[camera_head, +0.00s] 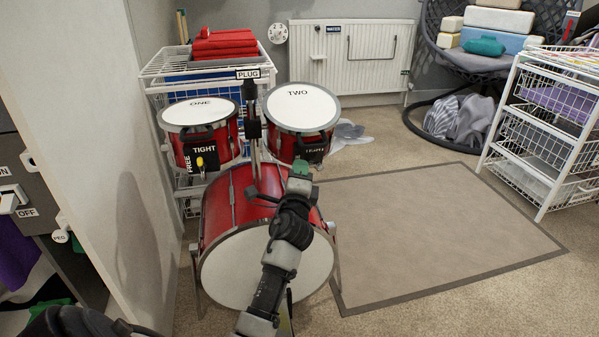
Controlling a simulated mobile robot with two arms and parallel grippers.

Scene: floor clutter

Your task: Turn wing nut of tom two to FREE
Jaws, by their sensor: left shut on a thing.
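Tom two (300,106) is a red drum with a white head marked TWO, at the right of the drum set. A black label plate (314,151) is on its front; I cannot read its lettering surely. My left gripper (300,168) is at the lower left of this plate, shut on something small. The wing nut of tom two is hidden behind the gripper, so its angle does not show. Tom one (200,112) stands to the left, with a plate marked FREE and TIGHT and a yellow wing nut (200,162). My right gripper is not in view.
A red bass drum (265,268) stands below the toms, behind my arm. A black post (250,105) with a PLUG sign rises between the toms. A white wire rack (160,75) is behind. A bordered mat (440,225) lies clear to the right.

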